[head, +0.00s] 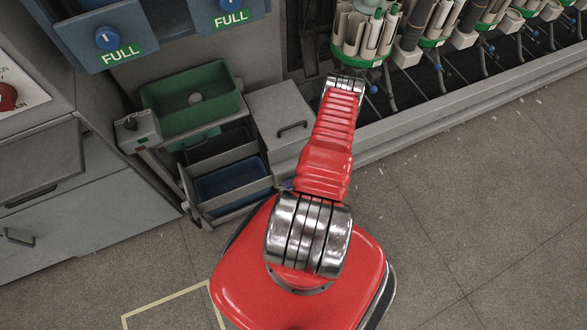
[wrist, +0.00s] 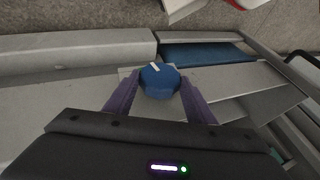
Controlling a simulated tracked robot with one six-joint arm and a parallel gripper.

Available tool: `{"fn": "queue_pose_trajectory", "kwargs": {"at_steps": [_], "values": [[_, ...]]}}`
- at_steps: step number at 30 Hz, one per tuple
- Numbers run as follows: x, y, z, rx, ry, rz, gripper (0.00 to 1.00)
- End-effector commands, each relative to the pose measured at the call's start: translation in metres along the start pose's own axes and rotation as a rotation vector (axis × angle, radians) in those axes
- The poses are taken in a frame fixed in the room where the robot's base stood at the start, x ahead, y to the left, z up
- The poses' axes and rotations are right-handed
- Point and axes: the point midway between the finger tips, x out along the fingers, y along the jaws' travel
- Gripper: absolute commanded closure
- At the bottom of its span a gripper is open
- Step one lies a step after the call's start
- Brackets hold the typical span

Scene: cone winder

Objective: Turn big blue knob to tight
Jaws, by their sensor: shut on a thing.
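The big blue knob (wrist: 161,84) is in the middle of the wrist view, with a white pointer mark near its top edge, pointing up and slightly left in that picture. My gripper (wrist: 160,80) has its two purple fingers on either side of the knob and is shut on it. No "tight" marking can be read around the knob. In the head view my red arm reaches up toward the winder, and the gripper itself is hidden there.
In the head view a round green-rimmed holder with upright cones (head: 365,35) stands just beyond my arm's end. A green bin (head: 195,98), a blue tray (head: 232,184) and a grey box (head: 283,120) lie left of the arm. The floor at right is clear.

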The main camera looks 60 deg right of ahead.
Motion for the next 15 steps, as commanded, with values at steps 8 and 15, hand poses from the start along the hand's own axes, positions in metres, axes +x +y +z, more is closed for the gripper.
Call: {"fn": "queue_pose_trajectory", "kwargs": {"at_steps": [8, 15], "values": [[-0.0001, 0.0047, 0.0001, 0.04, 0.002, -0.088, 0.73], [0.0003, 0.0073, 0.0, 0.072, 0.002, -0.167, 0.73]]}}
